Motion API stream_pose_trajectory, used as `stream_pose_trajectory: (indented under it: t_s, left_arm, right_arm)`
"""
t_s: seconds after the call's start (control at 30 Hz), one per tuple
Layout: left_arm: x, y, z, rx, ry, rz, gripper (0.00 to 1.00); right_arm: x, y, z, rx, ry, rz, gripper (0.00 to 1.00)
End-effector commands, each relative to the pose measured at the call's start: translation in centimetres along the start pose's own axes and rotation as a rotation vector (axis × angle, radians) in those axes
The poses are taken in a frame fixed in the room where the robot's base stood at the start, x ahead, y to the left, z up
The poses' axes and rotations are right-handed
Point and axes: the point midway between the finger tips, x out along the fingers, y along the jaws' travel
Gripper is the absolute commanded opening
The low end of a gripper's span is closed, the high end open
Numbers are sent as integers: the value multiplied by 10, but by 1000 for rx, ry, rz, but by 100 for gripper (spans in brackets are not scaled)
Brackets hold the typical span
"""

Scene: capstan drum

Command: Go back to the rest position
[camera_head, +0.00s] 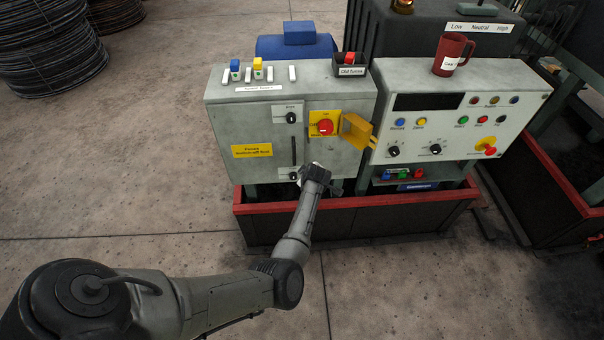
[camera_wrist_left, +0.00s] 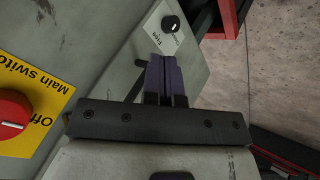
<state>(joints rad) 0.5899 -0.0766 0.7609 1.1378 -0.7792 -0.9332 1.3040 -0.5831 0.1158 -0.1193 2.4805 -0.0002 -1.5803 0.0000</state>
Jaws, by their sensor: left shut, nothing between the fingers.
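My left gripper (camera_wrist_left: 165,78) is shut with its two dark fingers together and nothing between them. In the head view the left arm reaches in from the lower left, and its wrist (camera_head: 314,174) is in front of the lower part of the grey fuse cabinet (camera_head: 222,128). The wrist hides the fingers there. In the left wrist view the fingers point toward a small black knob (camera_wrist_left: 171,24) on a white label; I cannot tell whether they touch the panel. My right gripper is not in view.
A red main switch (camera_head: 325,127) on a yellow plate has its yellow cover (camera_head: 356,130) swung open to the right. A control panel (camera_head: 520,86) with buttons and a red mug (camera_head: 452,54) on top stands to the right. The red-edged base (camera_head: 345,202) lies below. Open floor (camera_head: 130,150) is at left.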

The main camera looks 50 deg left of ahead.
Motion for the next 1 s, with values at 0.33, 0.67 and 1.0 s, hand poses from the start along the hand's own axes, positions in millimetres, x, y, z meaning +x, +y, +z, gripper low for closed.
stream_pose_trajectory:
  t_s: [0.33, 0.67, 1.0]
  left_arm:
    - [-46, 23, 12, 0, -2, 0, 0]
    - [-55, 27, 15, 0, -3, -2, 0]
    - [-55, 22, 16, 226, -18, -31, 0]
  right_arm:
    - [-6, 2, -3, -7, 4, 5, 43]
    - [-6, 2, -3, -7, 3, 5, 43]
    - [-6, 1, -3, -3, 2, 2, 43]
